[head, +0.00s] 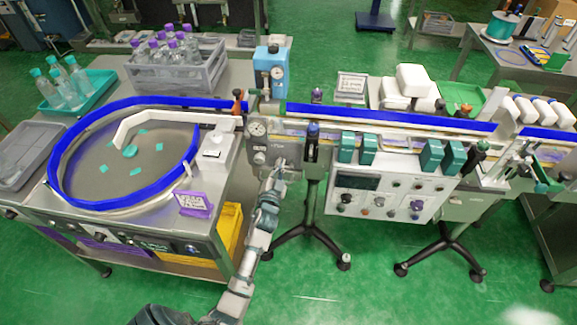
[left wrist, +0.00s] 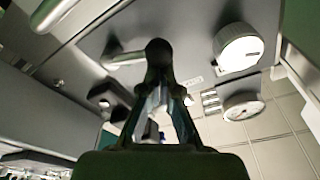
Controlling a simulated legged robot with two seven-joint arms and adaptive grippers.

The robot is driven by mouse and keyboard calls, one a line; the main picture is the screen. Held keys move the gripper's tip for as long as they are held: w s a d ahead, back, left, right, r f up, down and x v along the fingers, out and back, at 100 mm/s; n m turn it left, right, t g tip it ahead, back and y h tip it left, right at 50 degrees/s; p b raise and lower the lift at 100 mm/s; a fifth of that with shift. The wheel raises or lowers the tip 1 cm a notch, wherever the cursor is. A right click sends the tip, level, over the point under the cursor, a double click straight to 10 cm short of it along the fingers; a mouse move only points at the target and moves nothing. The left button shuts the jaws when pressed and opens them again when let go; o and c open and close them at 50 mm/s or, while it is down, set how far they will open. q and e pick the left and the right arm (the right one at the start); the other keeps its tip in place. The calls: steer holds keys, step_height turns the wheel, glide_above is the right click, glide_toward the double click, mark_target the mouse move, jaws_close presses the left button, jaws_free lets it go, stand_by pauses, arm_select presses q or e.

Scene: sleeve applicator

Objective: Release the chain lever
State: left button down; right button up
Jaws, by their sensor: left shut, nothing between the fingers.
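My left gripper (head: 279,166) reaches up to the front of the grey gauge box (head: 259,157) beside the conveyor. In the left wrist view its fingers (left wrist: 158,62) are together, with nothing seen held between them. A dark rounded shape is at their tips; I cannot tell whether they touch the panel. No part is clearly marked as the chain lever. A metal handle (left wrist: 124,60) sticks out left of the fingertips in the left wrist view. An upright lever with a dark blue knob (head: 313,129) stands right of the gripper. My right gripper is not in view.
A white dial (left wrist: 239,47) and a round gauge (left wrist: 243,106) are right of the fingers. A round blue-rimmed table (head: 188,163) is at left. A control panel (head: 385,196) and tripod stand (head: 305,228) are at right. Green floor is free in front.

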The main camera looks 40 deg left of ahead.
arm_select(q)
steer(key=shift+s+a+f+n, duration=0.15)
steer(key=shift+a+f+n, duration=0.25)
steer(key=shift+n, duration=0.6)
steer(key=shift+s+d+n+y, duration=0.15)
steer(key=shift+d+n+y, duration=0.45)
steer(key=shift+n, duration=0.6)
steer(key=shift+s+a+f+n, duration=0.1)
steer(key=shift+a+f+n, duration=0.25)
steer(key=shift+a+n, duration=0.2)
steer(key=shift+d, duration=0.35)
